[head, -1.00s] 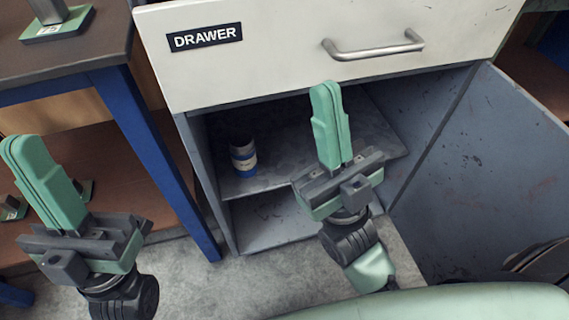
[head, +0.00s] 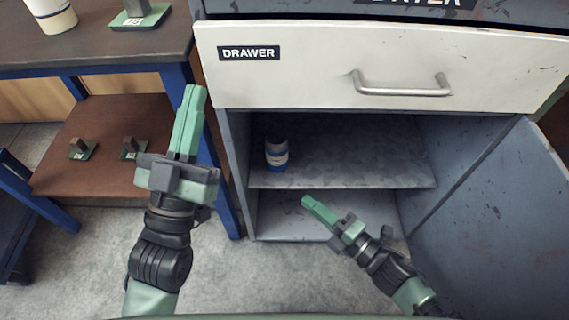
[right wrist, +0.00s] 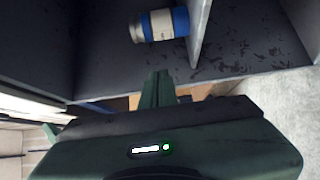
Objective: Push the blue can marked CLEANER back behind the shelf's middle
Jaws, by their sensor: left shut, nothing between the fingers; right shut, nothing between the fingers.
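The blue can (head: 276,154), with a white band, stands upright near the left side of the cabinet's shelf (head: 350,177), close to the front edge. Its marking is too small to read. It also shows in the right wrist view (right wrist: 160,25), lying sideways in that picture. My right gripper (head: 306,201) is shut and empty, in front of the cabinet, below and right of the can in the head view. In the right wrist view its fingers (right wrist: 158,76) point toward the cabinet opening. My left gripper (head: 196,90) is shut and empty, left of the cabinet.
A drawer (head: 300,75) with a bar handle (head: 402,90) is shut above the shelf. The cabinet door (head: 490,215) stands open at the right. A blue-legged table (head: 110,55) is at the left. The shelf right of the can is clear.

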